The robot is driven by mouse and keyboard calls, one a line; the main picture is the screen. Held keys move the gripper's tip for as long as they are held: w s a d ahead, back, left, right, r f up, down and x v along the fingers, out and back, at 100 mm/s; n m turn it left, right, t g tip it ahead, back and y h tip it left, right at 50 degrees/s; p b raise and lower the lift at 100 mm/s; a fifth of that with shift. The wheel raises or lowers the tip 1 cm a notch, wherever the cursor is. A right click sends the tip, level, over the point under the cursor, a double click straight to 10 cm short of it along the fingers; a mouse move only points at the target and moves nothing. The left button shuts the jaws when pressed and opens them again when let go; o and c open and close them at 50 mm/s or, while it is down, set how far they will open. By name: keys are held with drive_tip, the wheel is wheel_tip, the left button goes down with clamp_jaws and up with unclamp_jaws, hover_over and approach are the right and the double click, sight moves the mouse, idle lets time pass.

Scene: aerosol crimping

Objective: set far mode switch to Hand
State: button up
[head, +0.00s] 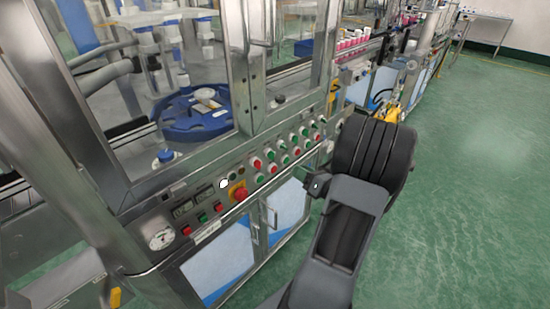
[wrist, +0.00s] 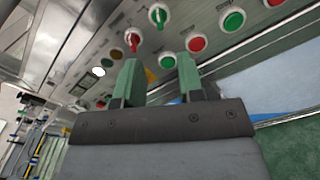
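My gripper (wrist: 159,62) shows in the wrist view with two green fingers apart and nothing between them. Beyond the fingertips is the control panel (wrist: 95,45). The fingers appear apart from both. I cannot tell which is the far mode switch, and no labels are readable. In the head view, the panel's rows of red and green controls (head: 283,152) show, and my arm hides the gripper's fingers.
Red buttons (wrist: 195,42) and green buttons (wrist: 233,20) lie right of the selectors. Open green floor (head: 470,180) lies to the right.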

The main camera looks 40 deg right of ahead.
sight(272, 156)
drive_tip(key=w+a, duration=0.2)
drive_tip(key=w, duration=0.9)
drive_tip(key=shift+w+a, duration=0.15)
drive_tip(key=shift+w, duration=0.2)
drive_tip(key=shift+c, duration=0.2)
clamp_jaws()
